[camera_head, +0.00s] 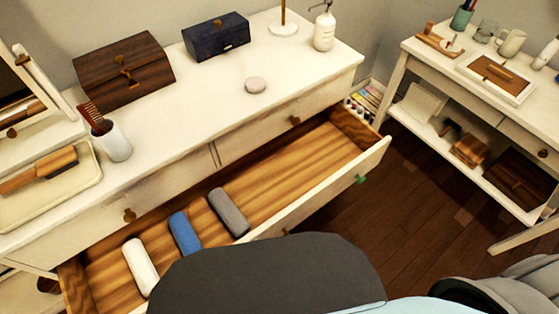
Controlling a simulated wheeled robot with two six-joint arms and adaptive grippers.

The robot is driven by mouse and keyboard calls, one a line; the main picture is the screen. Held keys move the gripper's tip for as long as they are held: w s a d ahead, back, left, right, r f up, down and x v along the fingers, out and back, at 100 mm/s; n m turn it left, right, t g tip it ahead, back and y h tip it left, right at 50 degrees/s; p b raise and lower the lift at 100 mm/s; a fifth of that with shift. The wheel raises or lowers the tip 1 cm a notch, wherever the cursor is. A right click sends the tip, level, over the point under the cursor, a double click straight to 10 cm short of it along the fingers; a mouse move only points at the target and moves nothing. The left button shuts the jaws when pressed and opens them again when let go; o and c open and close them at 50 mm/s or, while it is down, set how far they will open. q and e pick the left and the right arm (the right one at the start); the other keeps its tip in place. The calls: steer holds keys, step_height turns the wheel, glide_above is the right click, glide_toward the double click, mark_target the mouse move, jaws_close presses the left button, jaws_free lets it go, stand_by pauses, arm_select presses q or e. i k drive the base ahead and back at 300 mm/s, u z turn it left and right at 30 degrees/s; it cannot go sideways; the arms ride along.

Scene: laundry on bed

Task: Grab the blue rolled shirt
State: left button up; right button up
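The blue rolled shirt (184,233) lies in the open drawer (300,165) of the white dresser. It sits between a white roll (140,267) on its left and a grey roll (229,212) on its right, with small gaps between them. Its lower end lies close to the edge of a large dark rounded shape at the bottom of the picture, which also covers part of the drawer front. Neither of my grippers can be made out in this view.
The dresser top (200,100) holds a wooden box (124,72), a dark blue box (216,36), a white cup with a comb (112,142) and a pump bottle (324,30). The drawer's right part is empty. A side table (440,62) stands at right; wooden floor (400,215) shows between.

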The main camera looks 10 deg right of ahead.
mark_target(186, 238)
steer(key=u, duration=0.5)
steer(key=k, duration=0.55)
steer(key=u, duration=0.4)
